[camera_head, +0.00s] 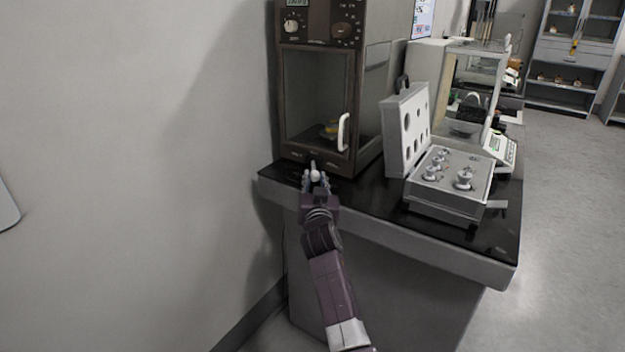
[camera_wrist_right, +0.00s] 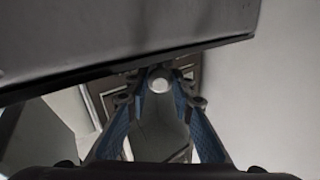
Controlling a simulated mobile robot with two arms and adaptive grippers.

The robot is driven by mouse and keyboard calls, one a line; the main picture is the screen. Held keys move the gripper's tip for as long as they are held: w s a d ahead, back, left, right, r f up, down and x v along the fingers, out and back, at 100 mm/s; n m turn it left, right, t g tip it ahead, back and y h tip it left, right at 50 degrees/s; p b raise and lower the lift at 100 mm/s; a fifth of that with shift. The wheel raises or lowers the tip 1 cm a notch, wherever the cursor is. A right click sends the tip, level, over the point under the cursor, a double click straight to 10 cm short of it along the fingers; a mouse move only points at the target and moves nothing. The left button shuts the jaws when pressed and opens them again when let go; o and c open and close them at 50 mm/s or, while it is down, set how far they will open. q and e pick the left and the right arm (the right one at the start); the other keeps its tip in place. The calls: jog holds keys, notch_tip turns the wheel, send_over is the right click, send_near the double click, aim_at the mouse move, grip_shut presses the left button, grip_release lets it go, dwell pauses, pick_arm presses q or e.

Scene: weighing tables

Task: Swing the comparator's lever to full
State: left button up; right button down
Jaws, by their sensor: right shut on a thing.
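The comparator (camera_head: 290,110) appears to be the brown cabinet with a glass front at the left end of the black table. Its lever's pale round knob (camera_head: 315,175) sticks out low at the front, below the glass. My right gripper (camera_head: 316,182) is shut on this knob, with its fingers on either side. In the right wrist view the knob (camera_wrist_right: 160,83) sits between the blue-padded fingertips of the gripper (camera_wrist_right: 160,95). The lever's shaft is mostly hidden, so its exact angle is unclear. My left gripper is not in view.
An open grey case (camera_head: 450,205) with several metal weights stands on the black table (camera_head: 380,205) to the right. A glass-walled balance (camera_head: 478,95) is behind it. A white door handle (camera_head: 343,132) is on the cabinet front. A bare wall (camera_head: 140,150) is close on the left.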

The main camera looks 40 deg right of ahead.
jog(key=shift+s+d+r, duration=0.1)
jog(key=shift+s+d, duration=0.2)
jog(key=shift+d, duration=0.35)
jog(key=c, duration=1.9)
grip_release()
jog(key=shift+o, duration=1.2)
jog(key=shift+s+d, duration=0.15)
jog(key=shift+d, duration=0.2)
jog(key=shift+a, duration=0.15)
jog(key=shift+a+f, duration=0.15)
jog(key=shift+f, duration=0.05)
jog(key=v, duration=1.1)
jog(key=shift+s+a, duration=0.25)
jog(key=shift+a, duration=0.05)
